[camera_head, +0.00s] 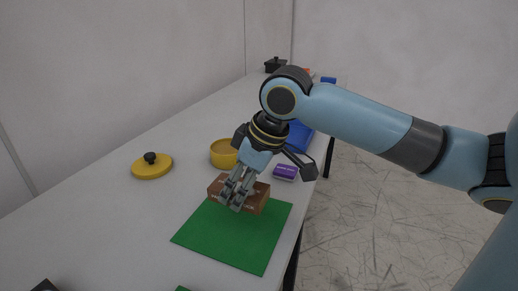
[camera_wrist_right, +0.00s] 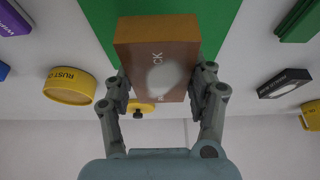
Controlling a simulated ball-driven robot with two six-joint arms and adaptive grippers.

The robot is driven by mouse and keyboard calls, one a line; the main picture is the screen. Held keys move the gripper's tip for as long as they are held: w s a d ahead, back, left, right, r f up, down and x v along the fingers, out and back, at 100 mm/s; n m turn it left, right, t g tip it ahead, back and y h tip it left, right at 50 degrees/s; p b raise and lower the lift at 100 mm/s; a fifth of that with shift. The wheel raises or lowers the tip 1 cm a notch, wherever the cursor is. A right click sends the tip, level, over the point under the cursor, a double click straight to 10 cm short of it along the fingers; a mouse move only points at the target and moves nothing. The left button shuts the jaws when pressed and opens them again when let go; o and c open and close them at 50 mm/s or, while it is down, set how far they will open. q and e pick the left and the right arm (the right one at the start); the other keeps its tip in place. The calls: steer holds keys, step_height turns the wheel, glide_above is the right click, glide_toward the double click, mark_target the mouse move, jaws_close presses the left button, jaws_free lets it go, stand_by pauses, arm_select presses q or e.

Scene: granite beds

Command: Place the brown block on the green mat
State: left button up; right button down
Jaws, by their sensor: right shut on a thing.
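The brown block (camera_head: 257,197) is held in my right gripper (camera_head: 236,197) at the far edge of the green mat (camera_head: 240,242). In the right wrist view the brown block (camera_wrist_right: 158,58) sits between both fingers of the gripper (camera_wrist_right: 160,98), with lettering partly visible on its face. The green mat (camera_wrist_right: 217,32) shows behind the block there. I cannot tell whether the block touches the mat. My left gripper is not in view.
A yellow lid (camera_head: 152,168) with a black knob lies left on the white table. A yellow bowl (camera_head: 223,153) and a purple box (camera_head: 285,172) stand beyond the mat. A blue container (camera_head: 300,136) is partly behind my arm. The table's left side is mostly clear.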

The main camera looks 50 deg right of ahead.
mark_target(224, 184)
steer(key=w, duration=0.1)
steer(key=w+a+f, duration=0.1)
steer(key=w+f, duration=0.1)
steer(key=w, duration=0.1)
steer(key=shift+a+f, duration=0.15)
steer(key=shift+a, duration=0.1)
steer(key=shift+f+b, duration=0.35)
steer(key=shift+f, duration=1.6)
steer(key=shift+f, duration=0.1)
steer(key=shift+c, duration=2.1)
jaws_free()
steer(key=shift+s+f, duration=0.1)
steer(key=shift+s, duration=0.05)
steer(key=p+v, duration=0.2)
steer(key=v, duration=0.9)
steer(key=shift+d, duration=0.1)
steer(key=shift+s+r, duration=0.25)
steer(key=shift+r, duration=0.3)
